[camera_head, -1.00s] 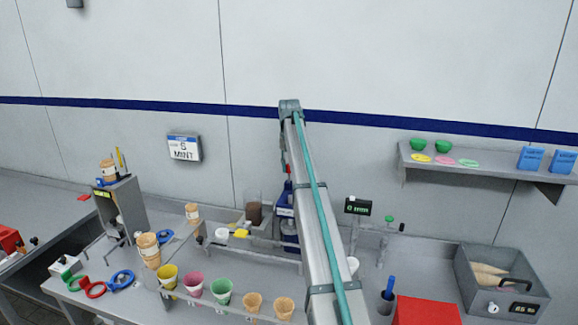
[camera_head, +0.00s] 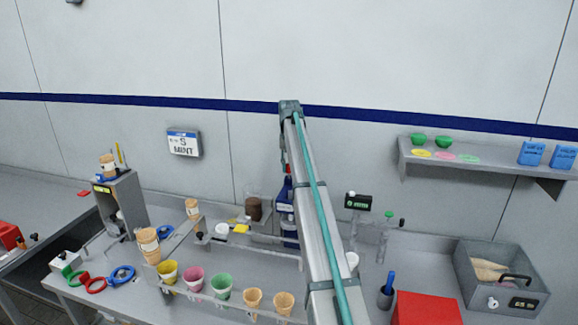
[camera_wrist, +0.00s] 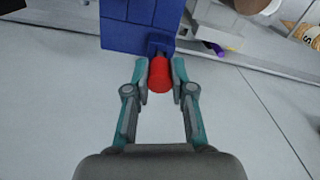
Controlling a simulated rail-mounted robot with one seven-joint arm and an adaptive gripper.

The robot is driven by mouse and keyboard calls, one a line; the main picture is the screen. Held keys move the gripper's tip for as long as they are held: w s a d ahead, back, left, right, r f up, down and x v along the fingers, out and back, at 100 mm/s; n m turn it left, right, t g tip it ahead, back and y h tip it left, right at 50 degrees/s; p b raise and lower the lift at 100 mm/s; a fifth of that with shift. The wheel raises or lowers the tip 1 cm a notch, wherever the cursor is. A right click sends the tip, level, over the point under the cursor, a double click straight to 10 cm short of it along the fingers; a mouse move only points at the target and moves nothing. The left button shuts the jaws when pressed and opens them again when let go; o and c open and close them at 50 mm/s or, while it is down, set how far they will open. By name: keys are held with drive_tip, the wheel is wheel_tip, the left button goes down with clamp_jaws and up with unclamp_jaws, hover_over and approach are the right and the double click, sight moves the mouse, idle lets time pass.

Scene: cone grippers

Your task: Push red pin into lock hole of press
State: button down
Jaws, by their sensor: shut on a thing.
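The red pin (camera_wrist: 160,76) is a short round peg. In the wrist view my gripper (camera_wrist: 160,64) is shut on it, with one teal finger on each side. The pin's far end meets a small dark blue block on the blue press (camera_wrist: 142,28). I cannot tell whether the tip is inside a hole or only against it; no lock hole shows. In the head view the press (camera_head: 287,200) stands at the back of the counter, partly hidden by my arm. My gripper is mostly hidden behind my arm there.
Several coloured cups and cones stand in a front rack (camera_head: 222,288), left of my arm. A brown cup (camera_head: 254,209) stands left of the press. Right are a small display (camera_head: 358,201), a red box (camera_head: 427,309) and a grey bin (camera_head: 500,275). The wall rises close behind.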

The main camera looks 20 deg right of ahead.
drive_tip(key=shift+f, duration=0.35)
drive_tip(key=c, duration=0.9)
unclamp_jaws()
drive_tip(key=shift+r, duration=0.1)
wheel_tip(320, 180, up, 12)
